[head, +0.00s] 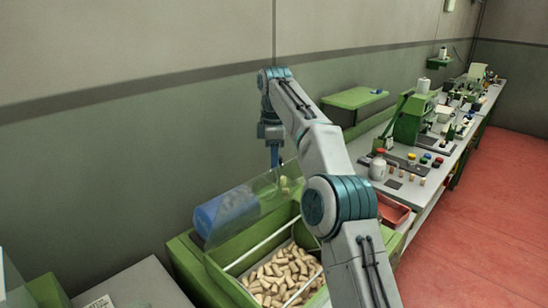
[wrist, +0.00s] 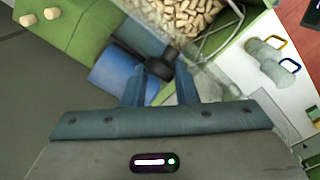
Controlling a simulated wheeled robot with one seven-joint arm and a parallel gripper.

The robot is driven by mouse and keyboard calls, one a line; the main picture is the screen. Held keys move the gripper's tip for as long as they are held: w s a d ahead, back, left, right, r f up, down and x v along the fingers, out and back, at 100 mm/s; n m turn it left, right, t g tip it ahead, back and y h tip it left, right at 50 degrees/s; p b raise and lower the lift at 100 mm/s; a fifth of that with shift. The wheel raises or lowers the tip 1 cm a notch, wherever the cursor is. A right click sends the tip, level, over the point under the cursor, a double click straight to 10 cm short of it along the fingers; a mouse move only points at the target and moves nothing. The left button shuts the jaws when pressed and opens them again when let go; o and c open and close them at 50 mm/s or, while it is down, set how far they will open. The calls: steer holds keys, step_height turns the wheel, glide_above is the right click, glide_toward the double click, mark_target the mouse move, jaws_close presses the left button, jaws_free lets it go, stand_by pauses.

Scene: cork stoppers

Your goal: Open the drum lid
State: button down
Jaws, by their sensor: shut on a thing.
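The drum is a green-walled housing (head: 185,262) with a heap of cork stoppers (head: 283,273) inside; the corks also show at the top of the wrist view (wrist: 185,14). A clear lid (head: 262,196) stands tilted up along its wall side, with a blue cylinder (head: 226,212) seen by it. My gripper (head: 275,162) is at the lid's raised upper edge. In the wrist view my gripper (wrist: 161,76) is shut on a black knob (wrist: 160,65), which appears to be the lid's handle. The knob's contact with the lid is hard to make out.
A workbench (head: 440,162) with a green machine (head: 410,118), bottles and small coloured caps runs off to the right. A red tray (head: 392,211) lies beside the drum. The wall is close behind my arm. The red floor (head: 490,190) at right is clear.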

steer(key=c, duration=1.1)
jaws_free()
steer(key=shift+w+d+f, duration=0.15)
steer(key=shift+w+f, duration=0.15)
steer(key=shift+f, duration=0.15)
steer(key=shift+w+d+f, duration=0.1)
steer(key=shift+w, duration=0.15)
steer(key=shift+s, duration=0.2)
steer(key=shift+a, duration=0.25)
